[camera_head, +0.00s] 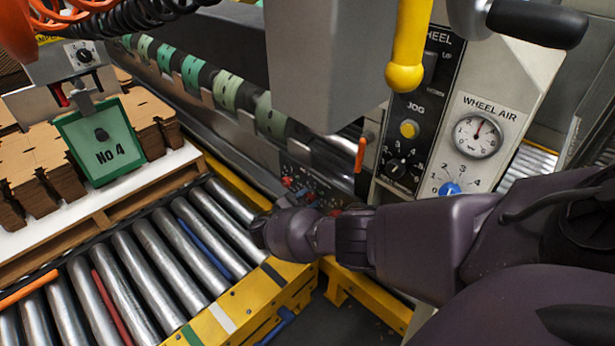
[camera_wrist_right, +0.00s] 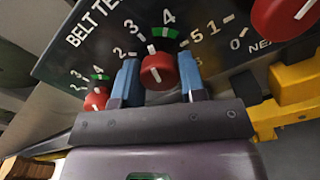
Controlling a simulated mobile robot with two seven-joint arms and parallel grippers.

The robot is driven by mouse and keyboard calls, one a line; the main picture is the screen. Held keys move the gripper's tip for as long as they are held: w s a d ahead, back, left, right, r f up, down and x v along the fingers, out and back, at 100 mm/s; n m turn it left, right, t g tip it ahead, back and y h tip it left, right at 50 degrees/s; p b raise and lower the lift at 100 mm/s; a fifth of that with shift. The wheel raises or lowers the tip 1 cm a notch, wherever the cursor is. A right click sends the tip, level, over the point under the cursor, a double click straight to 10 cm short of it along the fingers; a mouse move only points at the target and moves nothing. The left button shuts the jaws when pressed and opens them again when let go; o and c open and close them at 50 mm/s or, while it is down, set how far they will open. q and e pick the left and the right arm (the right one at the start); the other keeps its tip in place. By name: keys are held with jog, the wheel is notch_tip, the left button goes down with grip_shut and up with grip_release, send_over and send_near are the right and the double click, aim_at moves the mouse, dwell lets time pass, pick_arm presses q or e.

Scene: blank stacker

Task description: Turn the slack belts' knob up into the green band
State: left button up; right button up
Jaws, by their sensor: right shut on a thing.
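In the right wrist view a red knob (camera_wrist_right: 158,70) sits on a dark panel (camera_wrist_right: 75,60) lettered "BELT TE…". My right gripper (camera_wrist_right: 158,82) has its two blue fingers on either side of this knob, shut on it. The knob's white mark points between 3 and 4, just left of the green band (camera_wrist_right: 165,32) at 4. A second red knob (camera_wrist_right: 96,100) with its own green band is at the left. In the head view the panel (camera_head: 300,180) is small, and my right wrist hides part of it. Green belts (camera_head: 190,72) run behind it; I cannot tell which are slack.
A third red knob (camera_wrist_right: 285,14) is at the upper right of the wrist view, near a yellow part (camera_wrist_right: 295,82). In the head view, a yellow-framed roller conveyor (camera_head: 150,262) lies left of my arm. A gauge panel (camera_head: 485,145) stands to the right.

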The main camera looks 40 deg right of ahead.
jog(key=m, duration=0.2)
jog(key=shift+m, duration=1.3)
pick_arm(q)
jog(key=shift+w+d+r, duration=0.1)
jog(key=shift+w, duration=0.25)
pick_arm(e)
jog(key=shift+m, duration=0.4)
pick_arm(q)
jog(key=shift+s, duration=0.3)
pick_arm(e)
jog(key=o, duration=0.9)
pick_arm(q)
jog(key=shift+w, duration=0.15)
pick_arm(e)
jog(key=shift+a, duration=0.1)
